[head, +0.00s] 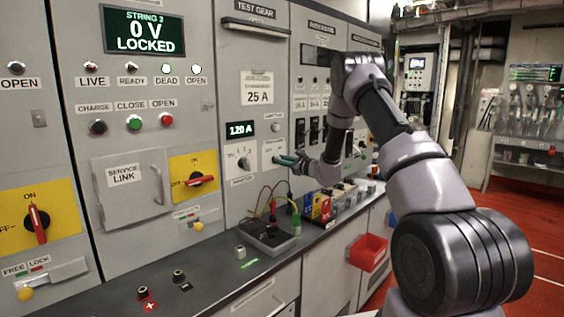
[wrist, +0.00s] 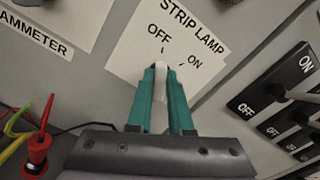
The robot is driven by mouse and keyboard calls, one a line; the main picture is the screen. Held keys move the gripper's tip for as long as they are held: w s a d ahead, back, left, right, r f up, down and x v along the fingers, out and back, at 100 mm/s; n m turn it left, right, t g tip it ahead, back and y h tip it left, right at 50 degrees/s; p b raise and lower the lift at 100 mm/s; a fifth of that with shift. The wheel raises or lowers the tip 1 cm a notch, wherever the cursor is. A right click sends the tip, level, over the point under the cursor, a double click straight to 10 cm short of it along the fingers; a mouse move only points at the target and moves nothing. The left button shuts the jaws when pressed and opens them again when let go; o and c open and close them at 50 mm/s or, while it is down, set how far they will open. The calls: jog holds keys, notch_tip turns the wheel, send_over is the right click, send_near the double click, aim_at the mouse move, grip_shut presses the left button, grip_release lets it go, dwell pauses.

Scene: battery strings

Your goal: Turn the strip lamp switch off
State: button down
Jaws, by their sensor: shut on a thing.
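The strip lamp switch (wrist: 161,88) is a pale lever on a white plate (wrist: 130,50) marked STRIP LAMP, OFF and ON. Its visible tip points up the plate, just below the OFF mark, with the ON mark to its right. My gripper (wrist: 161,72) has its two teal fingers closed on either side of the lever, holding it. The fingers hide the lever's sides, and the gripper body hides its lower end. In the head view my gripper (head: 279,160) reaches the panel at the same plate (head: 273,149), too small there to read the lever.
Black OFF/ON switches (wrist: 268,92) stand close to the right of my gripper. A red plug (wrist: 37,148) with red and yellow leads is at the lower left. Below, a test box (head: 268,236) with leads stands on the dark counter (head: 205,280).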

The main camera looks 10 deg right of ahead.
jog(key=c, duration=0.8)
grip_release()
jog(key=v, duration=1.1)
